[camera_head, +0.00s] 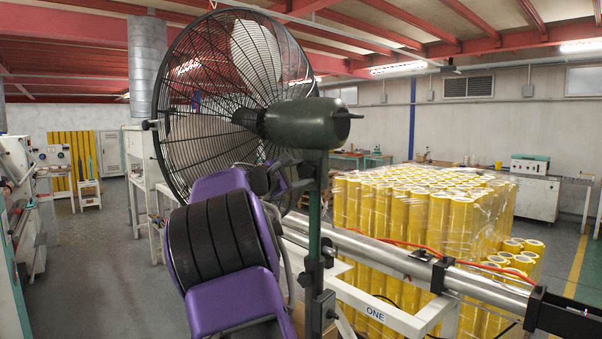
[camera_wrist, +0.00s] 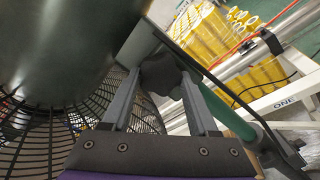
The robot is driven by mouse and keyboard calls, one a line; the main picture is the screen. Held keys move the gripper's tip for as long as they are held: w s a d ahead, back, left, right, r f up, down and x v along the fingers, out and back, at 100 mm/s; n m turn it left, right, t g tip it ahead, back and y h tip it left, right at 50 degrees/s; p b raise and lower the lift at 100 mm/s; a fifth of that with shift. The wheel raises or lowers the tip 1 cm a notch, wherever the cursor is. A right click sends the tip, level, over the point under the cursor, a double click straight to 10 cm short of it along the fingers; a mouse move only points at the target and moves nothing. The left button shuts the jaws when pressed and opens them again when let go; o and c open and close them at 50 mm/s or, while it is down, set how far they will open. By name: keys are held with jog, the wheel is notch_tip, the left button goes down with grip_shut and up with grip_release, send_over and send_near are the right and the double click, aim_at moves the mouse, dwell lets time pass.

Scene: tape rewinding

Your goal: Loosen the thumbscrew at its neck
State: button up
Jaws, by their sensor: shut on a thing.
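A large black fan (camera_head: 225,90) with a dark green motor housing (camera_head: 305,122) stands on a green pole (camera_head: 315,210). In the wrist view the housing (camera_wrist: 60,40) fills the upper left. The black lobed thumbscrew (camera_wrist: 162,72) sits at the fan's neck, below the housing. My gripper (camera_wrist: 160,85) is shut on the thumbscrew, with one grey finger on either side of it. In the head view my gripper (camera_head: 278,178) is beside the neck, and the thumbscrew cannot be made out there.
Wrapped yellow rolls (camera_head: 420,210) are stacked to the right behind the fan. A metal roller (camera_head: 390,258) on a white frame (camera_head: 385,312) runs behind the pole. The fan's wire cage (camera_wrist: 60,140) is close to my gripper. Grey floor (camera_head: 90,260) lies open at the left.

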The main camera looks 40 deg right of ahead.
jog(key=shift+n, duration=0.3)
jog(key=o, duration=1.4)
jog(key=shift+a, duration=0.1)
jog(key=b+v, duration=0.2)
jog(key=v, duration=1.5)
jog(key=shift+a, duration=0.15)
